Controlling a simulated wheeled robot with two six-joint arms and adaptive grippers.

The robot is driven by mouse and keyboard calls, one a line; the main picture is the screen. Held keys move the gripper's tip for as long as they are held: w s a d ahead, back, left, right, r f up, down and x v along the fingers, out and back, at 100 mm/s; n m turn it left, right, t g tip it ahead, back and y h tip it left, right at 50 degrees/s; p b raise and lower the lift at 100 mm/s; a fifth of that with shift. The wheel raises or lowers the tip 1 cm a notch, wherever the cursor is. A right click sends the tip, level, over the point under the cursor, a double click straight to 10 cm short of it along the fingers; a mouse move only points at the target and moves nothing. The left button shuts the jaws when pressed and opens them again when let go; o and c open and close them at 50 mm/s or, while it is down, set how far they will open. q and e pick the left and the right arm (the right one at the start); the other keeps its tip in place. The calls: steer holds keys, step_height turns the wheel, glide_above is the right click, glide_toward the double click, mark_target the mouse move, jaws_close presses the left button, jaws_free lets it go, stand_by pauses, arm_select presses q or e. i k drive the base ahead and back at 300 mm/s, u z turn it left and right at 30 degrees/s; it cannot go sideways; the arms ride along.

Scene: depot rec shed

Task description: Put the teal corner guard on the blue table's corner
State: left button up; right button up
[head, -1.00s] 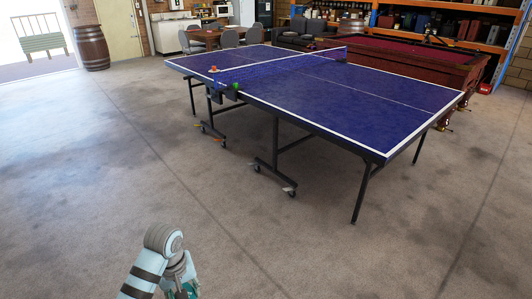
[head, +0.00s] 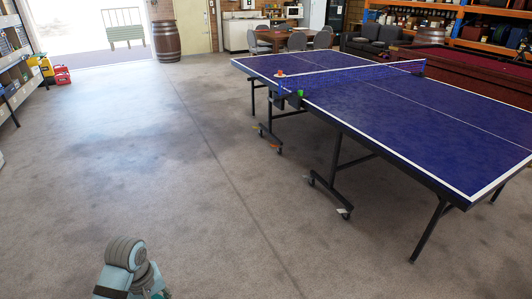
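The blue table (head: 400,130), a table-tennis table with white edge lines and a net, stands at the right on black wheeled legs. My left arm comes in at the bottom left, well short of the table. Its gripper (head: 158,293) is mostly cut off by the bottom edge, with a small teal patch there. I cannot tell whether that patch is the corner guard. My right gripper is out of view.
Open concrete floor (head: 200,180) lies to the left and in front of the table. A barrel (head: 166,41) stands by the bright doorway. Shelving (head: 12,70) and a red container (head: 62,75) are at the left. A pool table (head: 470,66) stands behind the blue table.

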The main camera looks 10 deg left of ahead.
mark_target(468, 192)
steer(key=z, duration=0.05)
steer(key=i, duration=2.7)
steer(key=z, duration=2.95)
